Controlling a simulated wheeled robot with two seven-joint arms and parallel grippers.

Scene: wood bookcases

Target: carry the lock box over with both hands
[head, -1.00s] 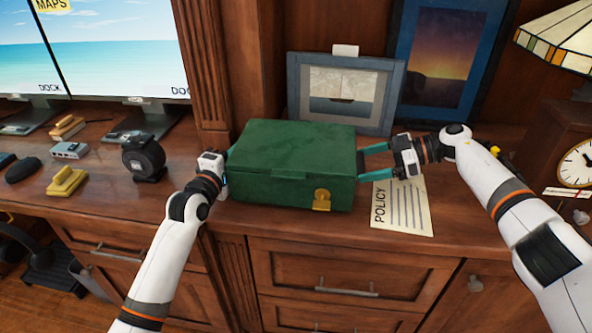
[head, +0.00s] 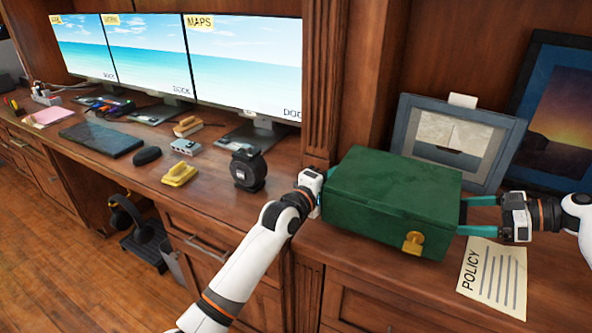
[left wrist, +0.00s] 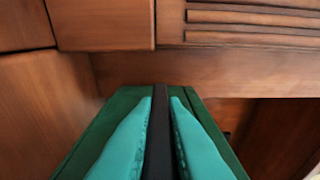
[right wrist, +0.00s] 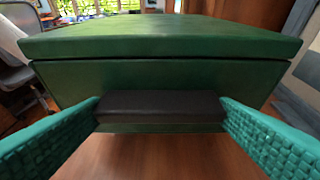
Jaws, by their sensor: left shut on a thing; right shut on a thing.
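The green lock box (head: 388,190), with a brass clasp (head: 413,242) on its front, is at the wood counter on the right of the head view. I cannot tell whether it rests on the counter or is slightly raised. My left gripper (left wrist: 160,105) is shut on the black handle at the box's left end; its fingers are mostly hidden in the head view. My right gripper (head: 468,215) is shut on the box's right end. In the right wrist view its teal fingers lie either side of a black handle (right wrist: 160,108).
A policy sheet (head: 493,280) lies right of the box, and a framed picture (head: 457,140) stands behind it. A wood pillar (head: 322,80) is at its left. Farther left, the desk holds monitors (head: 245,65), a black round device (head: 248,170) and a yellow stapler (head: 180,173).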

